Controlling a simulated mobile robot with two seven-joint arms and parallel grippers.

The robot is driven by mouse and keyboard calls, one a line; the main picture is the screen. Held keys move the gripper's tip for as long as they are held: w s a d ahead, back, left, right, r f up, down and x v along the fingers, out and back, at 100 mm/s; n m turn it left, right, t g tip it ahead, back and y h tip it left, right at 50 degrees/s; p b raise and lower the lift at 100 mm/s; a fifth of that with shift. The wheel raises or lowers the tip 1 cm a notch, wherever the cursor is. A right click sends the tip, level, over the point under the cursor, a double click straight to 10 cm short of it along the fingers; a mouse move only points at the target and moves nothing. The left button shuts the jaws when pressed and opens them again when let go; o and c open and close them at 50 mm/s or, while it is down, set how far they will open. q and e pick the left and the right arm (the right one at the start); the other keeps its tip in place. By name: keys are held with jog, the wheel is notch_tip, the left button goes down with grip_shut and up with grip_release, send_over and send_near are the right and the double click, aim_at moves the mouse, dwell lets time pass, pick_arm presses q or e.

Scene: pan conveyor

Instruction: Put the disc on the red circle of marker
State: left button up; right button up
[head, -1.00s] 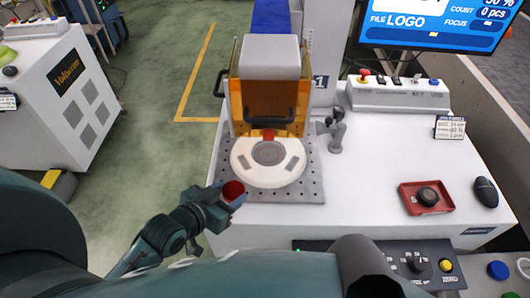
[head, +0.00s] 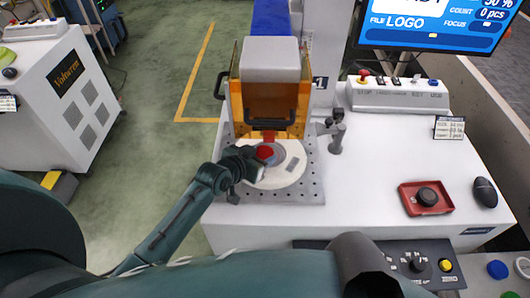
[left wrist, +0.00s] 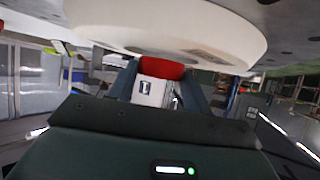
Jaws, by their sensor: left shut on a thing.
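My left gripper (head: 257,157) is shut on a small red disc (head: 264,152). In the left wrist view, the red disc (left wrist: 163,68) is between the fingers, close to the white plate (left wrist: 225,32). I cannot tell whether it touches the plate. A small red piece (head: 268,136) shows at the plate's back edge. The gripper hides part of the grey circle. My right gripper is not in view.
The marker's orange guard (head: 290,110) stands right behind the plate, with a dark handle (head: 268,123). A grey post (head: 337,138) stands right of the plate. A red tray (head: 408,199) with a black knob and a dark mouse (head: 485,192) are at the right.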

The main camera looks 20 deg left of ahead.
aim_at(265, 154)
pick_arm(q)
jog(key=shift+w+d+f, duration=0.15)
jog(key=shift+w+d, duration=0.05)
jog(key=shift+w, duration=0.45)
jog(key=shift+w+d+f, duration=0.15)
jog(key=shift+w+d, duration=0.05)
jog(key=shift+w, duration=0.4)
jog(key=shift+s+f, duration=0.1)
jog(key=shift+f, duration=0.3)
jog(key=shift+f, duration=0.1)
jog(key=o, duration=1.1)
jog(key=shift+f, duration=0.1)
